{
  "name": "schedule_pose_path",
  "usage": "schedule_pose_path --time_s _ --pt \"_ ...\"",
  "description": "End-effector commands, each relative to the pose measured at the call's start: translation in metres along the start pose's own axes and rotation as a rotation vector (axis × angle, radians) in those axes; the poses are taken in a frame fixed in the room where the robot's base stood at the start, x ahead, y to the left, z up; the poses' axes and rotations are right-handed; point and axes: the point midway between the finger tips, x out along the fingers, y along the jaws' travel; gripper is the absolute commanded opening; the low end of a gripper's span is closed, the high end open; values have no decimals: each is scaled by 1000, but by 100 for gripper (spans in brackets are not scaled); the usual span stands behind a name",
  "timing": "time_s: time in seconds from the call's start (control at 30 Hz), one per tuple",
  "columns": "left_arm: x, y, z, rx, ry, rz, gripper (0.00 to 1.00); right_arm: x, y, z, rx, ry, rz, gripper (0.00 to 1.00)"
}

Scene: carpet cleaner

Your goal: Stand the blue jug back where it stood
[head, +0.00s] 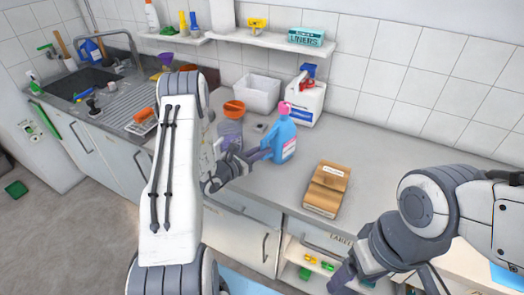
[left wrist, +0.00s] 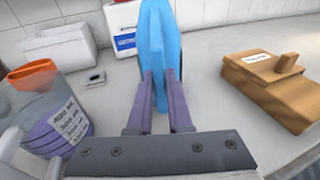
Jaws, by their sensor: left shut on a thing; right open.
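The blue jug (head: 282,140) with a pink cap is upright at the counter's middle in the head view. My left gripper (head: 262,154) is shut on the jug's lower left side. In the left wrist view, the purple fingers of my left gripper (left wrist: 155,95) press on both sides of the blue jug (left wrist: 157,45). I cannot tell whether the jug's base touches the counter. My right gripper (head: 355,283) is open and apart from the jug, low in front of the counter. It is partly hidden by its own arm.
A white jug with a red trigger (head: 305,102) and a white bin (head: 257,93) stand behind. A measuring jug (left wrist: 55,115) with an orange funnel (left wrist: 33,75) stands to the left.

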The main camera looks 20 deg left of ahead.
Motion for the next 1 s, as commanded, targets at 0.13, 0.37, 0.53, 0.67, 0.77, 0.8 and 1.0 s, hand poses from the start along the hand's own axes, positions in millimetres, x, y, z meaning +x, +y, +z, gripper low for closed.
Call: schedule_pose_path --time_s 0.13,0.37,0.53,0.67,0.77,0.8,1.0 --pt "0 0 2 2 -5 0 0 0 0 0 0 0 0 80" --pt "0 0 0 2 -5 0 0 2 0 0 0 0 0 80" --pt "1 0 -1 2 -5 0 0 4 0 0 0 0 0 80" --pt "1 0 -1 2 -5 0 36 4 0 0 0 0 0 80" --pt "0 0 -2 1 -3 0 52 4 0 0 0 0 0 80" --pt "0 0 -2 1 -3 0 52 4 0 0 0 0 0 80" --pt "0 0 -4 -1 3 0 75 4 0 0 0 0 0 80"
